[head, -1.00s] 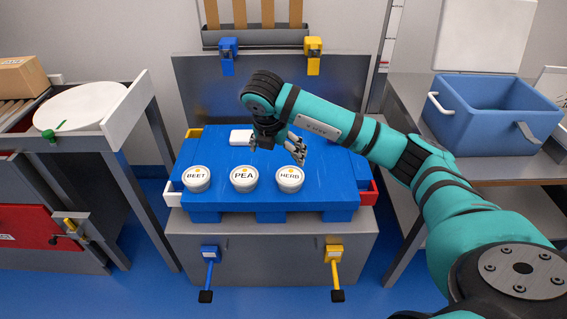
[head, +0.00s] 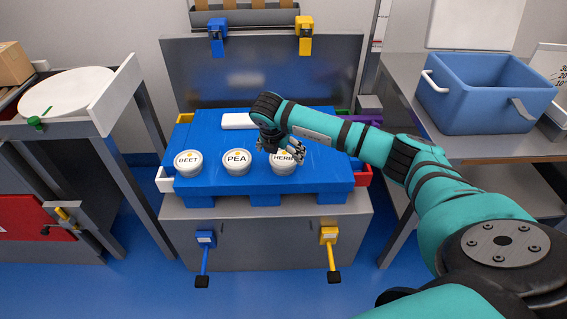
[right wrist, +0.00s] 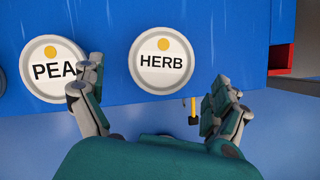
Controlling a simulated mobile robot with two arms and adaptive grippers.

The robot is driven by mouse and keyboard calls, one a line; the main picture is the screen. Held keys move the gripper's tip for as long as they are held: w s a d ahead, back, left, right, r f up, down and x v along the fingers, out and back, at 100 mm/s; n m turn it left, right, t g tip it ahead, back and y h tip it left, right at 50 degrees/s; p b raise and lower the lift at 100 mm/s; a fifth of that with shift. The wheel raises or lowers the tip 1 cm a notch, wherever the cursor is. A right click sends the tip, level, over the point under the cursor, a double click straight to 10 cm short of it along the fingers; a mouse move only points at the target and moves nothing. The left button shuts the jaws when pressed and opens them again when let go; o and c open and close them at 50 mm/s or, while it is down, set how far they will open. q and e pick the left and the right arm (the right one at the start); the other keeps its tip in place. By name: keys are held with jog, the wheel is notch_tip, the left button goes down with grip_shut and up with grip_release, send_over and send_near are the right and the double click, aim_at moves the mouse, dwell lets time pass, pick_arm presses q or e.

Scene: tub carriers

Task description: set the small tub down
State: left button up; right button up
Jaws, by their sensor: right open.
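Three small white tubs stand in a row on a blue platform (head: 215,184): BEET (head: 188,163) at left, PEA (head: 237,162) in the middle and HERB (head: 283,163) at right. PEA (right wrist: 54,68) and HERB (right wrist: 161,60) also show from above in the right wrist view. My right gripper (head: 281,150) is open and empty over HERB, partly hiding its lid in the head view. In the right wrist view its fingers (right wrist: 155,98) are apart, below and to either side of HERB. My left gripper is not in view.
A blue crate (head: 480,108) stands on the right-hand metal table. A white round board (head: 68,92) lies on the left bench. Blue (head: 205,240) and yellow (head: 329,238) levers stick out below the platform. A white block (head: 238,121) lies at the platform's back.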

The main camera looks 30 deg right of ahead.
aim_at(282, 159)
jog(key=x, duration=0.3)
jog(key=shift+s+f, duration=0.1)
jog(key=shift+f, duration=0.35)
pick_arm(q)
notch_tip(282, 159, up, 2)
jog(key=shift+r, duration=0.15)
pick_arm(e)
jog(key=shift+d+r, duration=0.1)
jog(key=c, duration=1.4)
jog(key=shift+r, duration=0.1)
